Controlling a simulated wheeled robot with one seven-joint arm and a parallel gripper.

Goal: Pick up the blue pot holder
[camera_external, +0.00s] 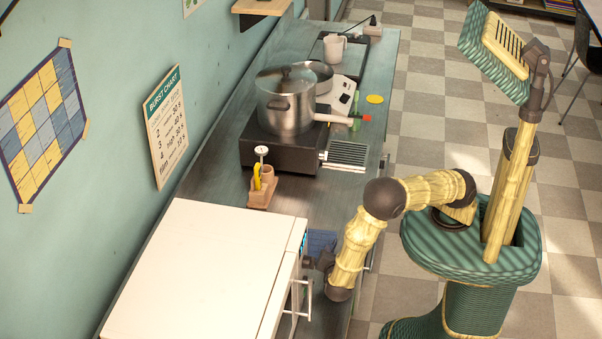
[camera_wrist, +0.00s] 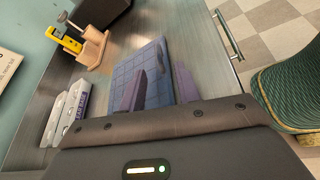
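The blue pot holder (camera_wrist: 122,76) is a flat square with a grid pattern, lying on the dark counter (camera_wrist: 190,40) in the wrist view. In the external view the pot holder (camera_external: 320,240) shows beside the white appliance, partly hidden by my arm. My gripper (camera_wrist: 161,78) is open, its two purple-grey fingers apart over the pot holder. Nothing is seen clamped between them. I cannot tell whether the fingertips touch the cloth. In the external view my gripper (camera_external: 322,261) is low over the counter edge, mostly hidden behind my wrist.
A white-topped appliance (camera_external: 200,265) with a handle stands close left of my gripper. A wooden holder (camera_external: 262,190) with a yellow tool and a burner with a steel pot (camera_external: 287,112) stand farther back. In the wrist view, white-and-purple boxes (camera_wrist: 65,108) are at left and a metal handle (camera_wrist: 230,38) at right.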

